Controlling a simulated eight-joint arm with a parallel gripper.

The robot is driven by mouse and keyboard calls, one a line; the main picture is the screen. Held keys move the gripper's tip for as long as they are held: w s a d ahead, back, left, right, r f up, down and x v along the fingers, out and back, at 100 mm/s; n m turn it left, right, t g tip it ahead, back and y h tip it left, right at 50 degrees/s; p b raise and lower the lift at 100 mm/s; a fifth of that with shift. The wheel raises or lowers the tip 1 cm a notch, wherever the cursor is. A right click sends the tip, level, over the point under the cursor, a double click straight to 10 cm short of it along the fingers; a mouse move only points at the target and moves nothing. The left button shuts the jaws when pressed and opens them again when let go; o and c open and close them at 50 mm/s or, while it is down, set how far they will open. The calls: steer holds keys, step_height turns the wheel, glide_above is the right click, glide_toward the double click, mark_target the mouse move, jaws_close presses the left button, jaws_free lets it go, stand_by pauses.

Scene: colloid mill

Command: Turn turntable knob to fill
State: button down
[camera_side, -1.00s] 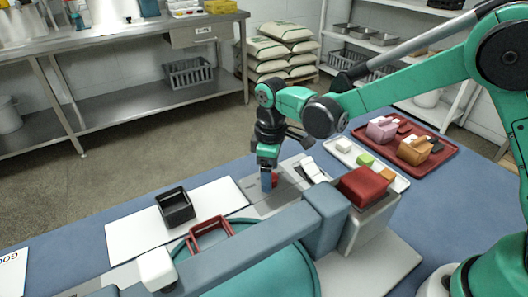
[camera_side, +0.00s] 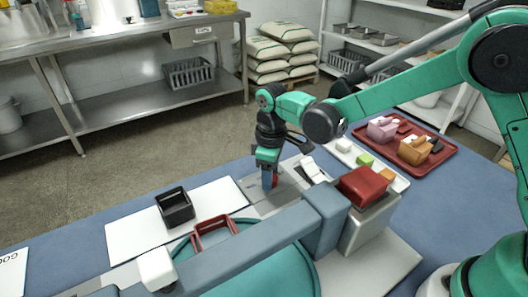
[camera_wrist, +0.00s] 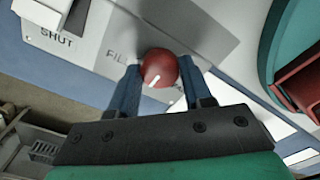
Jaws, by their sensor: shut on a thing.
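The turntable knob (camera_wrist: 158,66) is a round red knob with a white pointer line, on a light grey panel (camera_wrist: 90,50). A FILL label (camera_wrist: 117,57) is just left of it. A second label right of it is mostly hidden by a finger. The pointer line is on the knob's lower part, slanting down-left in the wrist view, not at the FILL label. My gripper (camera_wrist: 160,76) is shut on the knob, one blue finger on each side. In the side view my gripper (camera_side: 269,180) points down at the panel, largely hiding the knob. The teal turntable (camera_side: 265,270) lies in front.
A SHUT label (camera_wrist: 57,40) and dark lever (camera_wrist: 78,15) are further left on the panel. A red frame (camera_side: 205,245) is on the turntable. A black open box (camera_side: 175,207) stands on a white board (camera_side: 125,237). A grey-blue beam (camera_side: 250,247) crosses over the turntable.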

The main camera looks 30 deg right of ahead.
steer(key=m, duration=0.5)
steer(key=shift+m, duration=0.3)
steer(key=m, duration=0.5)
steer(key=shift+m, duration=0.3)
stand_by(0.3)
steer(key=shift+c, duration=1.8)
jaws_free()
steer(key=shift+r, duration=0.1)
steer(key=shift+r, duration=2.75)
